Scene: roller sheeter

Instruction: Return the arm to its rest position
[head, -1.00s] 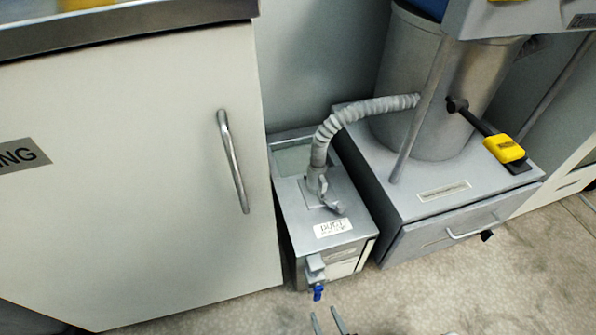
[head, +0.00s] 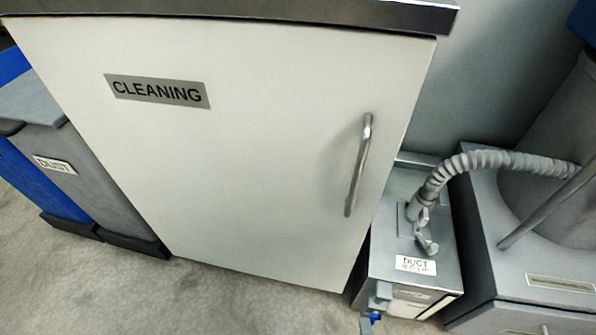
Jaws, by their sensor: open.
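My gripper and arm are not in view in the head view now. The view shows a white cabinet (head: 270,190) labelled CLEANING with a metal handle, its door shut. To its right stands a small metal duct box (head: 400,265) with a ribbed grey hose (head: 490,162) rising from its top.
Grey and blue bins stand left of the cabinet; the grey one (head: 85,160) is labelled DUST. A larger metal unit (head: 530,265) with a drawer and a cylinder stands at the right. Bare floor (head: 200,300) shows in front.

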